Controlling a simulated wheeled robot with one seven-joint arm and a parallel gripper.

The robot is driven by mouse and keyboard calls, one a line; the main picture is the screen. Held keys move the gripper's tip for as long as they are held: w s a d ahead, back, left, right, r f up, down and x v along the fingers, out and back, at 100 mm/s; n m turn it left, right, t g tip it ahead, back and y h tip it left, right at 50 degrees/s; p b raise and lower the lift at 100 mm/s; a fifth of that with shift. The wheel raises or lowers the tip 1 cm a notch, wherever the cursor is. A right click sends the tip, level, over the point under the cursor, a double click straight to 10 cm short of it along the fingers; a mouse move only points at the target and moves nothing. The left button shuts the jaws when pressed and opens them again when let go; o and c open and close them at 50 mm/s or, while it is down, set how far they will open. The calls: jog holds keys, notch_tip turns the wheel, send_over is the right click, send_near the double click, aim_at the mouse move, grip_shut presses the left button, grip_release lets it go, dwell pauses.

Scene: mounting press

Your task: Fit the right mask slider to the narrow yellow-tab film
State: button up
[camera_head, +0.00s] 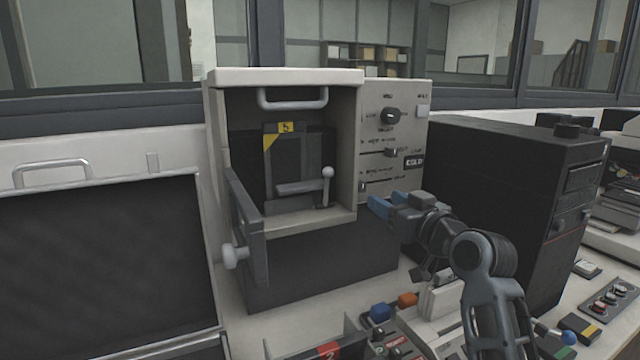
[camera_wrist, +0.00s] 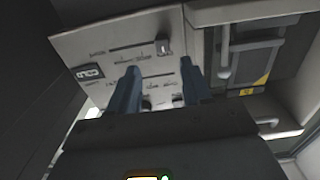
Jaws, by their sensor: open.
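The mounting press (camera_head: 285,78) stands in the middle of the head view. In its recess is a dark film piece with a yellow tab (camera_head: 285,128) and yellow corner mark; the tab also shows in the wrist view (camera_wrist: 246,92). The grey panel right of the recess carries an upper slider (camera_head: 391,152) and a lower slider (camera_head: 362,187). The lower slider's handle also shows in the wrist view (camera_wrist: 162,46). I cannot tell which is the right mask slider. My gripper (camera_head: 384,203), blue-fingered, is open and empty near the panel's lower edge; its fingers (camera_wrist: 160,80) are apart.
A dark knob (camera_head: 391,115) sits high on the panel. The press's side door (camera_head: 248,225) stands open to the left. A white-knobbed lever (camera_head: 327,173) is in the recess. A black box (camera_head: 500,190) stands on the right. Small coloured parts lie on the bench in front.

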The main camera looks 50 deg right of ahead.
aim_at(363, 187)
jog(key=p+x, duration=0.1)
jog(key=x, duration=0.5)
jog(key=shift+w+r+p, duration=0.15)
jog(key=shift+w+p, duration=0.2)
jog(key=shift+p, duration=0.05)
jog(key=shift+w+d, duration=0.3)
jog(key=shift+w, duration=0.35)
jog(key=shift+c, duration=0.3)
grip_shut()
